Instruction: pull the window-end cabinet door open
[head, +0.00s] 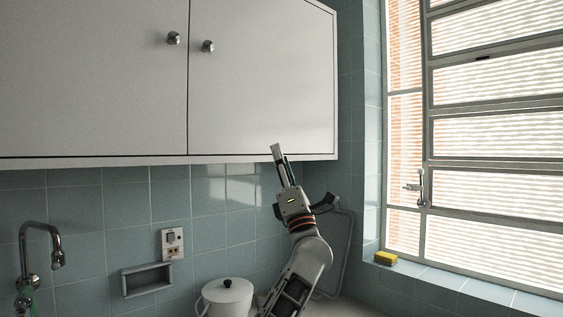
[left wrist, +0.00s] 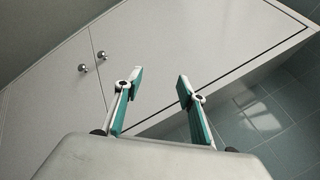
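The window-end cabinet door (head: 265,80) is the right one of two pale doors and is closed. Its round metal knob (head: 208,46) is near the seam between the doors. In the left wrist view the door (left wrist: 215,45) fills the upper middle and its knob (left wrist: 101,55) is left of the fingers. My left gripper (head: 278,158) is by the cabinet's lower edge, below and right of the knob and apart from it. In the left wrist view the gripper (left wrist: 160,80) is open, with nothing between its teal-padded fingers. My right gripper is not in view.
The other door (head: 90,80) is closed, with its own knob (head: 173,38). A tiled wall and the window (head: 490,120) are to the right. Below are a white pot (head: 228,298), a faucet (head: 40,245), a wall socket (head: 172,242) and a yellow sponge (head: 385,258).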

